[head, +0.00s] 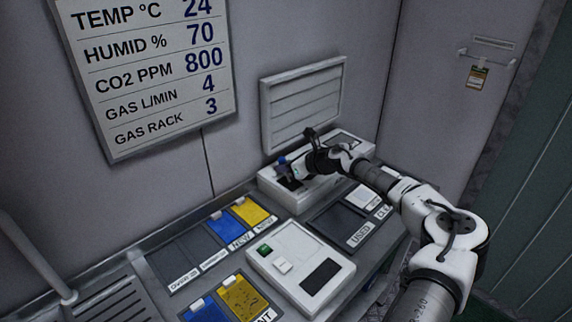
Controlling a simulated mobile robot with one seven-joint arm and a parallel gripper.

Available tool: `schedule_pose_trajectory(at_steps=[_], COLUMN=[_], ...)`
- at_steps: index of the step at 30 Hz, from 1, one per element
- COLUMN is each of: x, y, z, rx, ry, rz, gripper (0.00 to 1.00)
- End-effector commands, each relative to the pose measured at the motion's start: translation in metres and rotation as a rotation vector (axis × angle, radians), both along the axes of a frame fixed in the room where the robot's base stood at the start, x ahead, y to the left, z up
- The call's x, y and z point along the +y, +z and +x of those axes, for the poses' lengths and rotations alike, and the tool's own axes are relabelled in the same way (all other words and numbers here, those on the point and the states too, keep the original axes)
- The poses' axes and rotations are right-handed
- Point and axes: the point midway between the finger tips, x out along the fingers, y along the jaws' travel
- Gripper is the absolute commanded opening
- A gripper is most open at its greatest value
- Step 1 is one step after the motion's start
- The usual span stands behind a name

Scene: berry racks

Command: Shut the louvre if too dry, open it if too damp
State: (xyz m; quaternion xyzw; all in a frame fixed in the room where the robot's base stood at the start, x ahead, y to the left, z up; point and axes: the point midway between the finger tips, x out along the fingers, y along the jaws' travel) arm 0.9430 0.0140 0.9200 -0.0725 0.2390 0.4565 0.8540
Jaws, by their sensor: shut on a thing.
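The louvre (301,106) is a white framed panel of horizontal slats on the back wall; whether its slats are open is hard to tell. Below it stands a white control box (268,181) with a dark slot and a blue-knobbed lever (282,160). My gripper (292,169) reaches in from the right and is shut at the lever, partly covering it. A small dark screen (345,140) on the box is too small to read. The wall board (150,70) reads TEMP 24, HUMID % 70, CO2 PPM 800, GAS L/MIN 4, GAS RACK 3.
A white device (296,262) with a green button and dark screen stands on the front of the bench. Blue (227,229) and yellow (251,212) cards lie in labelled trays. A dark USED tray (335,222) lies under my arm. A tag (477,77) hangs at the upper right.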

Motion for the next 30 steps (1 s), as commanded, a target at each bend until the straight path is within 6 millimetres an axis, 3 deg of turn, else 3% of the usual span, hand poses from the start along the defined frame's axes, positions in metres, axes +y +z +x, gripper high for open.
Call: schedule_pose_trajectory(at_steps=[16,17,20,30], x=[0.0009,0.0009,0.0011,-0.0021], y=[0.0028,0.0029,0.0027,0.0017], z=[0.0031,0.0032,0.003,0.0007], rx=[0.02,0.02,0.02,0.023], ry=[-0.004,-0.004,-0.004,-0.003], rz=[-0.023,-0.023,-0.023,-0.024], gripper=[0.0,0.11,0.24,0.24])
